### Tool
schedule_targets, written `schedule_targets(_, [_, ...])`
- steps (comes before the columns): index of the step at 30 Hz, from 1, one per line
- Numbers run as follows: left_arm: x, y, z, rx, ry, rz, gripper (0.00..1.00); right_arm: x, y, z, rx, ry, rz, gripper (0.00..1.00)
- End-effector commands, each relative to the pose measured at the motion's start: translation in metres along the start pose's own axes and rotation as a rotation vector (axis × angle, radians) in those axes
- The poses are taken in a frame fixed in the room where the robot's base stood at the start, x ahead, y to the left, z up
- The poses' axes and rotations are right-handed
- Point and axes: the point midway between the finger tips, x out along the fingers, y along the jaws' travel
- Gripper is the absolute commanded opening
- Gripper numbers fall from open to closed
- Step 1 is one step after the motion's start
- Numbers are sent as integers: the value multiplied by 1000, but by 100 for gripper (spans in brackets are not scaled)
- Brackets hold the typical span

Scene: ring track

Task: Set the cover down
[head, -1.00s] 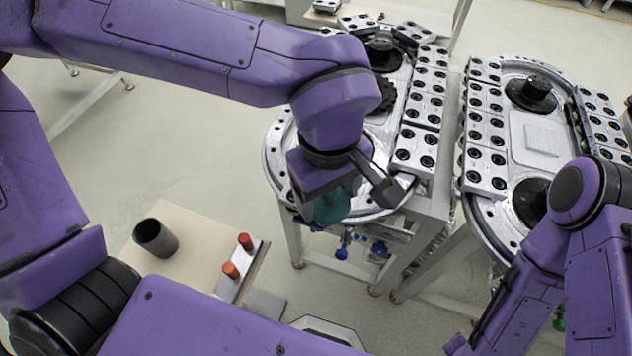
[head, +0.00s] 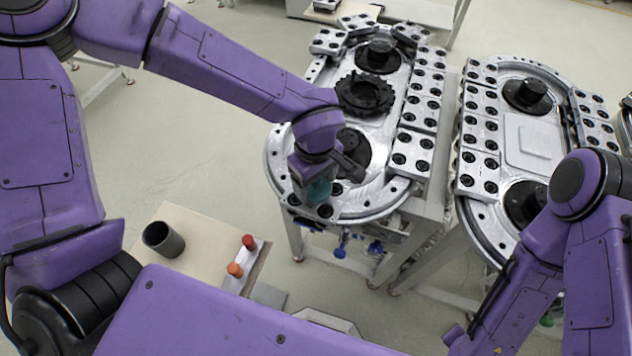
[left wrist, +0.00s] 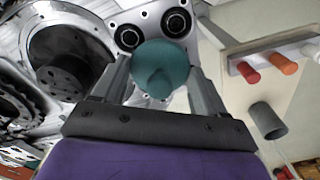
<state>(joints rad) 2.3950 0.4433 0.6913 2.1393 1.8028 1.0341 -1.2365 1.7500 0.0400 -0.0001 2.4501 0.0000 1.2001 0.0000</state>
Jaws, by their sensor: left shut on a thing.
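The teal round cover (head: 319,190) is held in my left gripper (head: 325,180), over the front end of the left ring track (head: 382,197). In the left wrist view the cover (left wrist: 160,68) sits between the two fingers, with a rounded knob toward the camera. A silver block with black rollers (left wrist: 150,27) shows just beyond it, and a black hub (left wrist: 68,75) lies to its left. I cannot tell whether the cover touches what lies under it. My right arm is at the right of the head view, its gripper out of sight.
A black toothed wheel (head: 364,95) and black hubs sit on the left track. A second track (head: 535,140) stands to its right. A low table (head: 205,225) at the lower left bears a dark cup (head: 163,239) and a strip with red (head: 249,242) and orange (head: 235,270) pegs.

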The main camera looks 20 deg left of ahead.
Motion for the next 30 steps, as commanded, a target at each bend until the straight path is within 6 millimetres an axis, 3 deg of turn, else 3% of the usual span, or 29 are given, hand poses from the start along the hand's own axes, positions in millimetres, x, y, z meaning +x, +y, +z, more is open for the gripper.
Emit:
schedule_targets(3, [18,-1,1,3,0,-3,43,0,0,0,0,0,0,43])
schedule_targets(14, [23,-1,2,1,-2,-2,43,1,0,0,0,0,0,43])
schedule_targets(15, [24,-1,2,1,-2,-2,76,1,0,0,0,0,0,43])
schedule_targets(17, [23,-1,2,1,-2,-1,95,0,0,0,0,0,0,43])
schedule_targets(26, [22,-1,1,1,-1,0,98,0,0,0,0,0,0,43])
schedule_targets(30, [5,0,1,0,-1,4,98,0,0,0,0,0,0,43])
